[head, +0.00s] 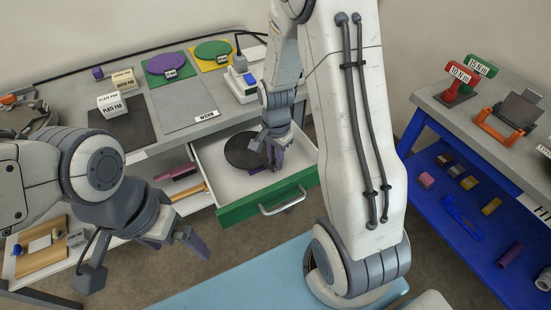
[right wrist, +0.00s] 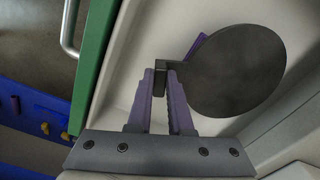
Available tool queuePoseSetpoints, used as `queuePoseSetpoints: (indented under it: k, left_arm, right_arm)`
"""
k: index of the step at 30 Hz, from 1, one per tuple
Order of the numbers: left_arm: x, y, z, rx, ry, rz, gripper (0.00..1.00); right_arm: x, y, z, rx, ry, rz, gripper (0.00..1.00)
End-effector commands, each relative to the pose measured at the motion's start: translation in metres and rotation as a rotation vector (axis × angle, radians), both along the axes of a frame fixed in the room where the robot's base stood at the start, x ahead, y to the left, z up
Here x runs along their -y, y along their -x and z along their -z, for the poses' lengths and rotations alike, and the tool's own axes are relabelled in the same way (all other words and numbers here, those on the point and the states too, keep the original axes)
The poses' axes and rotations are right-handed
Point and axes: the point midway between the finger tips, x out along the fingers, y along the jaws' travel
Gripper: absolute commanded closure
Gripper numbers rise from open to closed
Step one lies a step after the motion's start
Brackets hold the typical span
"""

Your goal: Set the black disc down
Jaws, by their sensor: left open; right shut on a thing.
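The black disc (head: 240,149) is over the white floor of the open green-fronted drawer (head: 262,203). My right gripper (head: 275,152) reaches down into the drawer. In the right wrist view its purple fingers (right wrist: 161,82) are shut on a small dark tab at the edge of the disc (right wrist: 237,71). The disc looks flat, but I cannot tell whether it touches the drawer floor. A thin purple piece (right wrist: 195,45) shows at the disc's edge, partly hidden. My left gripper (head: 150,262) is open and empty, in front of the left bench.
On the left bench are a grey mat (head: 190,103), a dark mat (head: 122,129), a purple disc (head: 169,64) and a green disc (head: 213,50) on coloured pads. A drawer handle (head: 284,203) sticks out in front. A blue-framed cart (head: 440,185) stands at right.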

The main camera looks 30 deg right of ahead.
Motion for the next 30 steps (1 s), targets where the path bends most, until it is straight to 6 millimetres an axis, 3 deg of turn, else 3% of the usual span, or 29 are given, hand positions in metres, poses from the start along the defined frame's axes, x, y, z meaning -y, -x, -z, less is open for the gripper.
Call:
queuePoseSetpoints:
  k: [11, 12, 14, 24, 30]
  left_arm:
    - [0.000, 0.000, 0.005, 0.000, 0.000, 0.000, 0.00]
    - [0.000, 0.000, 0.005, 0.000, 0.000, 0.000, 0.00]
    - [0.000, 0.000, 0.005, 0.000, 0.000, 0.000, 0.00]
    - [0.000, 0.000, 0.004, 0.000, 0.000, 0.000, 0.00]
    - [0.000, 0.000, -0.004, 0.000, 0.000, 0.000, 0.00]
  right_arm:
    - [0.000, 0.000, 0.009, 0.002, 0.000, 0.000, 1.00]
    - [0.000, 0.000, 0.010, 0.000, 0.000, 0.000, 0.74]
    - [0.000, 0.000, 0.010, 0.000, 0.000, 0.000, 0.52]
    - [0.000, 0.000, 0.007, 0.000, 0.000, 0.000, 0.52]
    - [0.000, -0.001, -0.017, 0.006, 0.001, 0.000, 0.52]
